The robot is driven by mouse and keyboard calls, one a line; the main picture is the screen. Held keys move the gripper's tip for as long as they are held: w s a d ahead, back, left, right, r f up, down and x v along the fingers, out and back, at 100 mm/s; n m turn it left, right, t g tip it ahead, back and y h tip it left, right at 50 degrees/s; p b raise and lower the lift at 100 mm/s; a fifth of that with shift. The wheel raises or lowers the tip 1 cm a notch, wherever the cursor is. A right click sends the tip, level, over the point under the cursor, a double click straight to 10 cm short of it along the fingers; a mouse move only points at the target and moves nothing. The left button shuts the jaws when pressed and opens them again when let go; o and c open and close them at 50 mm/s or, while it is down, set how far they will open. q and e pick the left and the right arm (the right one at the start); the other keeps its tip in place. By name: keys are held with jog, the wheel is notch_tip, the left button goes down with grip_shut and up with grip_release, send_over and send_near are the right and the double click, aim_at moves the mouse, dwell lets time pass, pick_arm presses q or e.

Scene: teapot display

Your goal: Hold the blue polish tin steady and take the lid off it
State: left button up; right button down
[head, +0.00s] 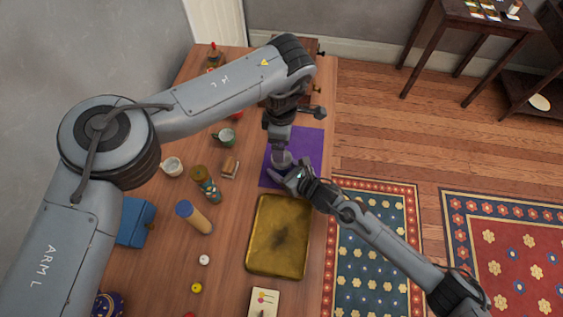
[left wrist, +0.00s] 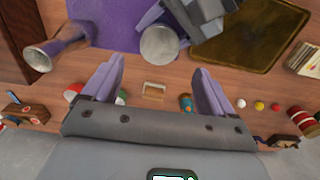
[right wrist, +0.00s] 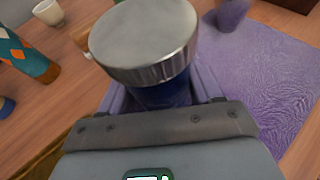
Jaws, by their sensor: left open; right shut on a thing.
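The blue polish tin (right wrist: 165,97) is in my right gripper (right wrist: 162,88), whose fingers are shut around its dark blue body. Its wide silver lid (right wrist: 145,35) sits on top, clear of the fingers. The lid also shows in the left wrist view (left wrist: 160,43), beyond my open, empty left gripper (left wrist: 158,80) and apart from its fingers. In the head view my left gripper (head: 281,150) points down close to my right gripper (head: 290,174), over the purple cloth (head: 308,145). The tin is mostly hidden there.
A brass tray (head: 279,236) lies just in front of the cloth. A flared metal vessel (left wrist: 45,55) is near the cloth in the left wrist view. A green cup (head: 224,137), a white cup (head: 172,167), a patterned cylinder (head: 206,184) and a blue-topped cylinder (head: 194,217) stand to the left.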

pick_arm(q)
jog(key=shift+s+d, duration=0.1)
jog(key=shift+d, duration=0.25)
jog(key=s+d+f+m+g+h, duration=0.1)
jog(key=s+d+f+m+h, duration=0.15)
jog(key=d+m, duration=0.25)
jog(key=m+y, duration=0.3)
jog(key=m, duration=0.1)
send_near(282, 166)
jog(key=shift+w+a+f+t+h, duration=0.15)
jog(key=shift+w+a+f+t, duration=0.05)
jog(key=shift+w+f, duration=0.2)
jog(key=shift+w+a+f+t+h, duration=0.1)
jog(key=shift+w+a+f+t, duration=0.15)
jog(key=shift+f, duration=0.25)
jog(key=shift+w+d+r, duration=0.15)
jog(key=shift+w+r, duration=0.05)
jog(key=shift+w, duration=0.05)
jog(key=shift+f, duration=3.65)
jog(key=shift+c, duration=0.3)
